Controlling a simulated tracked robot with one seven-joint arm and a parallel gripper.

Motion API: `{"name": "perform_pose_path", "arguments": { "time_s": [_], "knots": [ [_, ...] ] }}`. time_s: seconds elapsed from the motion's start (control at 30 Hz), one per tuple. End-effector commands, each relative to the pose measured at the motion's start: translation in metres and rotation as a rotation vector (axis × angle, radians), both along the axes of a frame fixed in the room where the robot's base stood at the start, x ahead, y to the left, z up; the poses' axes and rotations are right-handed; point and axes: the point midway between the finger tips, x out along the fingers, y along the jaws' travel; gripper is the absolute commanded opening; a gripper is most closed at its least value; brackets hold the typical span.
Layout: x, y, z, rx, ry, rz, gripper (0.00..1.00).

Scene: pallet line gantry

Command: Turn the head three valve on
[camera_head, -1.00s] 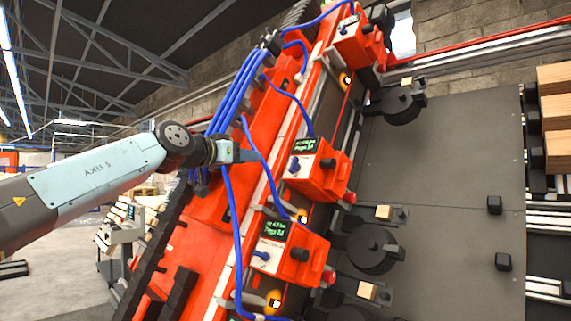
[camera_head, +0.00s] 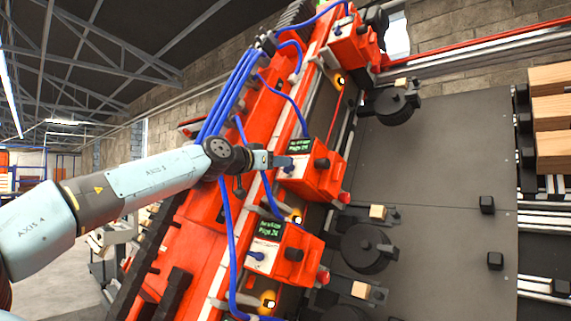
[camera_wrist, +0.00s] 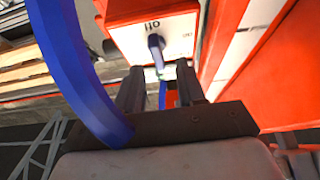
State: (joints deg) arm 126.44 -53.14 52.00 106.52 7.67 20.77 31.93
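A red head unit (camera_head: 318,178) with a green display and a white valve plate stands mid-gantry in the head view. Its head number is too small to read. My gripper (camera_head: 288,161) is at its left side, close to the valve plate. In the wrist view, the white plate (camera_wrist: 180,27) carries an upside-down "off" mark and a fainter mark to the right. A dark blue valve lever (camera_wrist: 156,45) stands out from it, below the "off" mark. My gripper (camera_wrist: 159,70) is open, its two fingers apart, with the lever's end between or just beyond the tips; contact is not visible.
A thick blue hose (camera_wrist: 75,65) arcs close past my gripper on the left. Similar red units stand below (camera_head: 282,252) and above (camera_head: 355,40) on the red gantry. A grey panel (camera_head: 440,160) with black discs lies right; wooden blocks (camera_head: 550,115) are at far right.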

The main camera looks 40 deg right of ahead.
Motion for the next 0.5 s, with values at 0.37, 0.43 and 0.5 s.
{"name": "perform_pose_path", "arguments": {
  "time_s": [0.37,0.43,0.5],
  "knots": [
    [0.002,-0.030,0.000,0.000,-0.001,0.000,0.39],
    [0.002,-0.030,0.000,0.000,-0.001,0.000,0.39],
    [0.002,-0.030,0.000,0.000,-0.001,0.000,0.39]
  ]
}}
